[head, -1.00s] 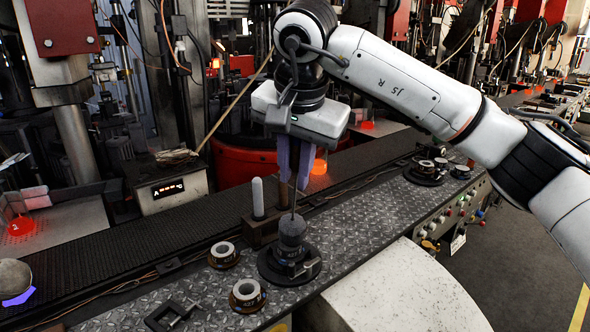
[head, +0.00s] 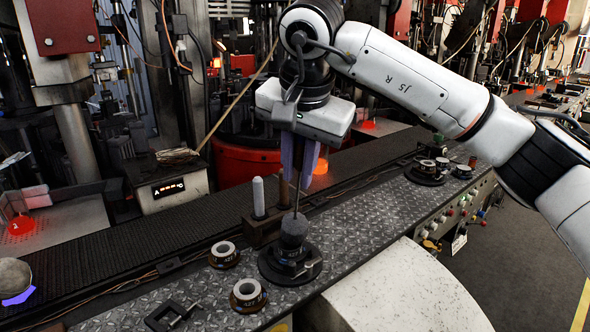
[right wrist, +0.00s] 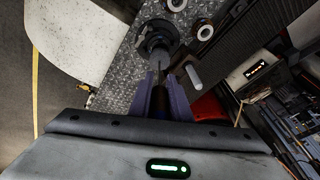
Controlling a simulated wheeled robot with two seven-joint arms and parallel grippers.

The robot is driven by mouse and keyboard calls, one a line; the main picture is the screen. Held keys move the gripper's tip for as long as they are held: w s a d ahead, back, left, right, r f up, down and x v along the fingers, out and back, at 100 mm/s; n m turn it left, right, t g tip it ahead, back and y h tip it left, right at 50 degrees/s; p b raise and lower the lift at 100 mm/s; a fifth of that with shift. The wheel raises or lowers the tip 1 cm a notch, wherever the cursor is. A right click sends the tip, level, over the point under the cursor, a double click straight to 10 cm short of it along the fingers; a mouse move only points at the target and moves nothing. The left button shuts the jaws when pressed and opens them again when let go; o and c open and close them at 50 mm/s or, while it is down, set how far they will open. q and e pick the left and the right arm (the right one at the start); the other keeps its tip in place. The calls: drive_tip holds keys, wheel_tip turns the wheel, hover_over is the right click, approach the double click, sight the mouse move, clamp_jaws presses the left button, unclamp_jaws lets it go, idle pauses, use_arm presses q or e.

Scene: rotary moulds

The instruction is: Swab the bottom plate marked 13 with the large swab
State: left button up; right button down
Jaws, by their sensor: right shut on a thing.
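My right gripper (head: 299,178) points down over the bench, its purple fingers shut on the large swab. The swab's thin rod slopes down to a dark grey head (head: 294,226) at a black round bottom plate (head: 272,268); overlap hides whether head and plate touch. In the right wrist view, the gripper (right wrist: 163,85) is shut around the dark handle, with the plate (right wrist: 150,28) beyond. Two ring-shaped plates lie nearby, one at left (head: 224,254) and one in front (head: 248,294); their small marks are hard to read. My left gripper is not in view.
A pale rod (head: 258,198) stands in a brown holder block (head: 262,230) just behind the plate. A black clamp (head: 172,315) lies at the front. More round parts (head: 426,172) sit to the right. A conveyor (head: 130,240) runs behind.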

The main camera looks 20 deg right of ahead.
drive_tip(key=shift+s+f+b, duration=0.15)
drive_tip(key=shift+f+b, duration=0.15)
drive_tip(key=shift+f, duration=0.2)
idle(0.7)
drive_tip(key=shift+d, duration=0.1)
drive_tip(key=shift+r+p, duration=0.7)
drive_tip(key=shift+r, duration=3)
drive_tip(key=shift+f, duration=0.1)
